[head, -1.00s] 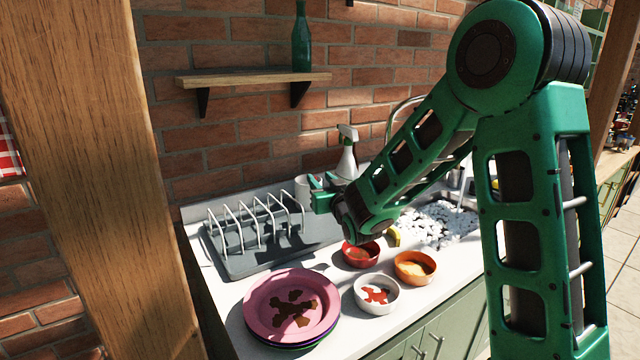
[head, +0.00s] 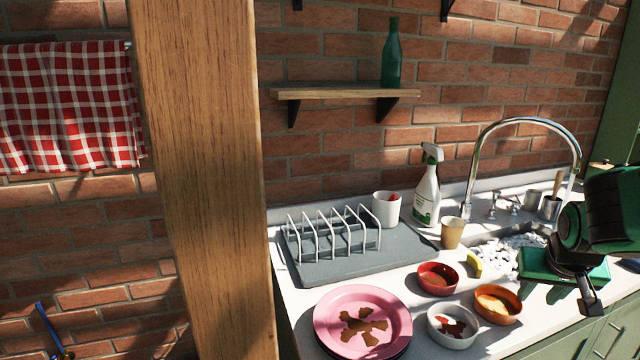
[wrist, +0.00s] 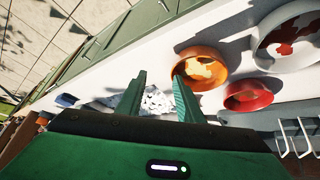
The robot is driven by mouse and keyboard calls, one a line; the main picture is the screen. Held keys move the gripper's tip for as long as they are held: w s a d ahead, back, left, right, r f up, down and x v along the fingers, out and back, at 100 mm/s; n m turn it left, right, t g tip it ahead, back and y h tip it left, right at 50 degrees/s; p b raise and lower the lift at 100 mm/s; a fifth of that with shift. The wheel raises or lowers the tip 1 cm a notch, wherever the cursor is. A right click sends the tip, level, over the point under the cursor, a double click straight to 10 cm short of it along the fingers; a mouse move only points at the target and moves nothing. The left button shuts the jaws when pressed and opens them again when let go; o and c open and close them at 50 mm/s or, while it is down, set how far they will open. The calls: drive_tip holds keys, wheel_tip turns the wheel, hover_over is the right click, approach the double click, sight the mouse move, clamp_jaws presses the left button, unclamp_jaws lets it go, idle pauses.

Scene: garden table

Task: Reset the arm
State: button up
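My arm is folded at the right edge of the head view, over the sink end of the white counter (head: 290,290). My gripper (wrist: 158,88) shows in the wrist view with its two green fingers apart and nothing between them. In the head view the green gripper body (head: 540,262) is partly hidden by dark arm links, and its fingers are hard to make out. The gripper is right of the orange bowl (head: 497,304) and appears to be above the counter, touching nothing that I can see.
A pink plate (head: 330,335) tops a stack at the counter's front. A white bowl (head: 452,340) and red bowl (head: 438,289) stand near it. Behind are a grey drying rack (head: 320,268), white cup (head: 386,209), spray bottle (head: 426,195), tan cup (head: 453,233) and tap (head: 520,122).

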drive_tip(key=s+a+m+g+y, duration=0.2)
drive_tip(key=s+g, duration=0.3)
drive_tip(key=s, duration=1.6)
drive_tip(key=shift+s+a+f+y, duration=0.2)
drive_tip(key=shift+a+f+y, duration=0.25)
drive_tip(key=shift+a+y, duration=0.25)
drive_tip(key=shift+w+g, duration=0.15)
drive_tip(key=shift+g, duration=0.15)
drive_tip(key=shift+w+d+f, duration=0.1)
drive_tip(key=shift+w+f, duration=0.15)
drive_tip(key=shift+w, duration=0.25)
drive_tip(key=shift+s, duration=0.1)
drive_tip(key=shift+c, duration=0.2)
